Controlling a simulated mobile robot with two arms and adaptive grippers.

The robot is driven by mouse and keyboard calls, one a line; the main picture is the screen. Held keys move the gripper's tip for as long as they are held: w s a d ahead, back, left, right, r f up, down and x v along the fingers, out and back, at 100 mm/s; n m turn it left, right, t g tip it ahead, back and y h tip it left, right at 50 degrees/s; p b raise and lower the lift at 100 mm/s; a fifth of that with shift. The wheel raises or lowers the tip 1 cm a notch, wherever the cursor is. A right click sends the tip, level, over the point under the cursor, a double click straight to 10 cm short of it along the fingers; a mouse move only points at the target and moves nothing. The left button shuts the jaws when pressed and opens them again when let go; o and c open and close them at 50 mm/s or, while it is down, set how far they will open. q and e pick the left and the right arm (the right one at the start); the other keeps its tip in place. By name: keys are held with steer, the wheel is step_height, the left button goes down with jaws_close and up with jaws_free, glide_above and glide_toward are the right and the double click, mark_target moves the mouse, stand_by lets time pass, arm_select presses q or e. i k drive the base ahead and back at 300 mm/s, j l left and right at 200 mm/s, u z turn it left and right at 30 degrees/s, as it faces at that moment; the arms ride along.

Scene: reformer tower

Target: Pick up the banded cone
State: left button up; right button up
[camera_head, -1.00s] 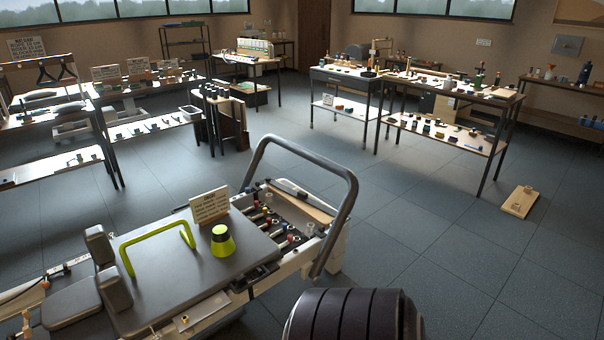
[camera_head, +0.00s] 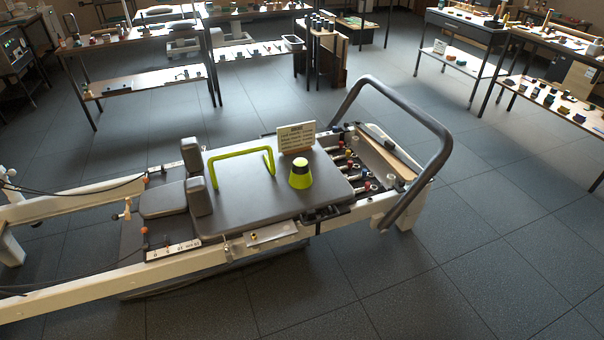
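The banded cone (camera_head: 301,175) stands upright on the dark padded carriage (camera_head: 270,205) of the reformer. It is yellow-green with a dark band and a yellow-green top. A yellow-green bar handle (camera_head: 242,155) stands on the same pad to its left. A small sign (camera_head: 296,138) with text stands just behind the cone. Neither of my grippers shows in the head view.
The reformer has a grey curved foot bar (camera_head: 437,130) on the right and long pale rails (camera_head: 75,300) to the left. Shelves and tables (camera_head: 150,38) with small items line the back. The floor (camera_head: 420,290) in front and at right is clear.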

mark_target(300, 176)
steer(key=i+l, duration=0.65)
steer(key=i+l+u, duration=0.1)
steer(key=i+l, duration=0.55)
steer(key=i, duration=0.25)
